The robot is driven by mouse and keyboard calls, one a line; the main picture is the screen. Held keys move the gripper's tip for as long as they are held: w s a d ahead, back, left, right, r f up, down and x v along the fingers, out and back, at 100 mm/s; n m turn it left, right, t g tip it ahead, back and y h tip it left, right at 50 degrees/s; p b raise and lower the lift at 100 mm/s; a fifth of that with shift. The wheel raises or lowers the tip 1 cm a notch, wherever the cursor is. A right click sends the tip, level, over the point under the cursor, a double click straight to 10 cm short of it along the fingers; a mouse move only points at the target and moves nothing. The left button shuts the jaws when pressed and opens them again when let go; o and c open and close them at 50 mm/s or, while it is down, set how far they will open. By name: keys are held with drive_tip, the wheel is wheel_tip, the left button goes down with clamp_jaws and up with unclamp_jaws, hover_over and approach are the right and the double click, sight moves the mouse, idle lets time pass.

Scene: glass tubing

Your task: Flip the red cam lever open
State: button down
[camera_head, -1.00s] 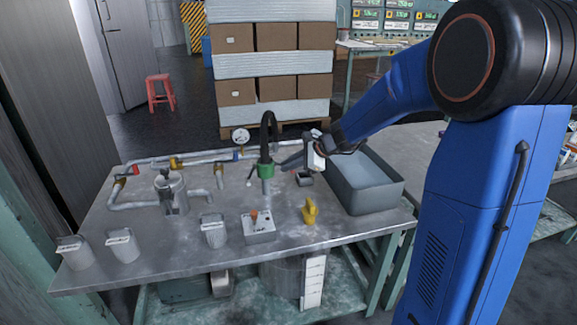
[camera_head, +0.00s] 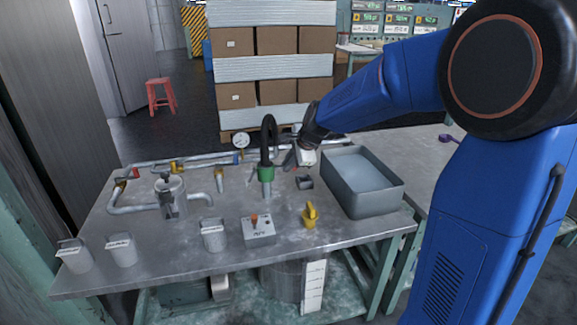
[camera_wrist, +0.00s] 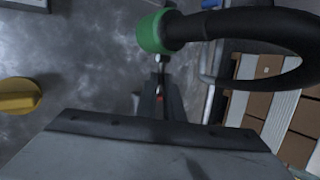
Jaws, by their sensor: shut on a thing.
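The green coupling (camera_head: 266,174) stands upright on the bench with a black hose (camera_head: 268,135) arching from its top. In the wrist view the green coupling (camera_wrist: 152,32) is at the top centre. My gripper (camera_head: 288,161) is just right of the coupling, with its fingers pointing left towards it. In the wrist view my gripper (camera_wrist: 159,99) is shut on a small part with a red spot showing, which looks like the red cam lever (camera_wrist: 160,98). Most of that lever is hidden by the fingers. A silver piece shows between the fingers and the coupling.
A grey water tub (camera_head: 385,199) stands right of my gripper. A small dark box (camera_head: 305,183) and a yellow object (camera_head: 310,215) are close by. A switch box (camera_head: 259,229), several cups, a gauge (camera_head: 241,141) and pipes occupy the left and back of the bench.

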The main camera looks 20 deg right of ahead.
drive_tip(key=shift+r, duration=0.1)
idle(0.6)
drive_tip(key=c, duration=1.9)
unclamp_jaws()
drive_tip(key=v, duration=1.7)
drive_tip(key=shift+s+a+r, duration=0.15)
drive_tip(key=shift+a+r, duration=0.05)
drive_tip(key=shift+a, duration=0.1)
drive_tip(key=s+d+f+n+h, duration=0.1)
drive_tip(key=s+f+n, duration=0.3)
drive_tip(key=s, duration=0.6)
drive_tip(key=s+d+f+n+g, duration=0.1)
drive_tip(key=s+d+f+n, duration=0.1)
drive_tip(key=s+f+n, duration=0.3)
drive_tip(key=s+d+f+n+h, duration=0.1)
drive_tip(key=s+f+n, duration=0.3)
drive_tip(key=s, duration=1.3)
drive_tip(key=n, duration=0.4)
drive_tip(key=shift+d+f+n+g+h, duration=0.2)
drive_tip(key=shift+f+n+g+h, duration=0.1)
drive_tip(key=shift+n+g, duration=0.1)
